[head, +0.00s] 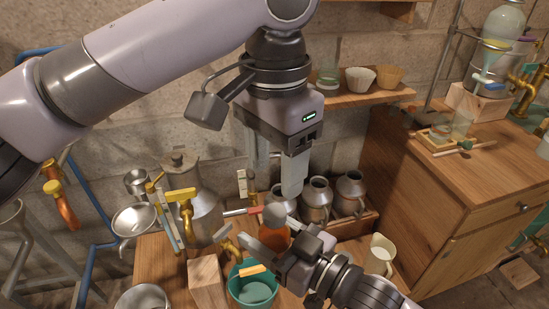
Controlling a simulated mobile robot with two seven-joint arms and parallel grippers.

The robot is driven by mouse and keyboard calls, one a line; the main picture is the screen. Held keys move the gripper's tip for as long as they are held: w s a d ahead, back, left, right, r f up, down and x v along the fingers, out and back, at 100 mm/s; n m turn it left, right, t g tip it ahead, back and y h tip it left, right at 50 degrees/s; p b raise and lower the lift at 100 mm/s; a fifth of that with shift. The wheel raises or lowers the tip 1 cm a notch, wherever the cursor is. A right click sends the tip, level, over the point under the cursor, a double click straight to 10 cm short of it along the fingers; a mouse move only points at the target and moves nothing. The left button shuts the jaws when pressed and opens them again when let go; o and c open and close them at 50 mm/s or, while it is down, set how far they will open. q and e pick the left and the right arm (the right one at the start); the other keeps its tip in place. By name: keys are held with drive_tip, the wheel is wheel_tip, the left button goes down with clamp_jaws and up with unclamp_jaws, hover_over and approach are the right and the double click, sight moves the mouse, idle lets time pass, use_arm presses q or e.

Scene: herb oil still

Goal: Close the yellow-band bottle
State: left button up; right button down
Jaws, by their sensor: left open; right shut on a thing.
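My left gripper (279,172) comes down from the upper left. It is open and empty, with its fingers pointing down above the bench. My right gripper (265,235) reaches in from the lower right, shut on an amber bottle (276,240) that is partly hidden by its fingers. The bottle is below my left gripper's fingers. A grey rounded piece shows at the bottle's top; I cannot tell whether it is a cap or part of the gripper. No yellow band can be made out on the bottle, and no loose cap is clear.
A teal bowl (252,290) and a wooden block (206,280) are in front. A metal still pot (205,210) with a yellow tap stands left. Several metal jugs (316,200) stand behind, and a cream mug (380,256) is right. A wooden cabinet (455,215) stands farther right.

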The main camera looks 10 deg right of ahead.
sight(274, 211)
use_arm(q)
drive_tip(key=n, duration=0.4)
drive_tip(key=shift+r, duration=0.2)
drive_tip(key=shift+f, duration=4.05)
